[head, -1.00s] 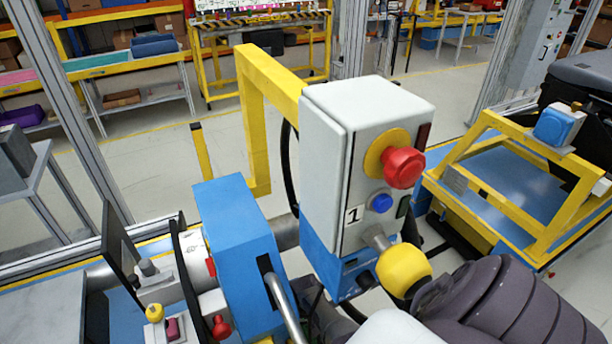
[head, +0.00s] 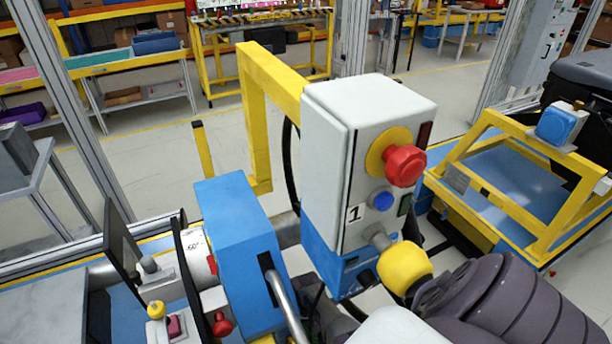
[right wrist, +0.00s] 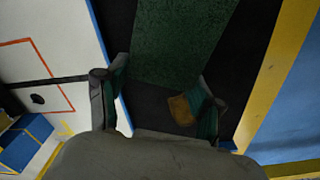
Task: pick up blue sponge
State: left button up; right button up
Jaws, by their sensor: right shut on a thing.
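I cannot make out the blue sponge for certain in either view. In the right wrist view, my right gripper (right wrist: 160,98) has its two fingers some way apart, with teal pads. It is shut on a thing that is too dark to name. A small tan-brown piece (right wrist: 182,108) shows against the right finger. A dark green textured strip (right wrist: 185,40) lies beyond the fingertips. In the head view, the grey links of my right arm come in at the lower right, and its fingertips cannot be made out. My left gripper is not in view.
A white control box (head: 330,130) with a red button (head: 405,166) and a yellow knob (head: 404,268) stands close in front. A blue block (head: 235,245) stands to its left. A yellow frame (head: 480,130) with a blue item (head: 557,125) is at the right. Open floor lies behind.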

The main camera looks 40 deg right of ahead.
notch_tip(320, 180, up, 11)
jog(key=p, duration=0.3)
jog(key=s+a, duration=0.2)
jog(key=s, duration=0.6)
jog(key=s+a+b, duration=0.1)
jog(key=s+a, duration=0.2)
jog(key=s, duration=0.6)
jog(key=shift+a+r, duration=0.25)
jog(key=shift+r, duration=0.1)
jog(key=shift+s, duration=0.15)
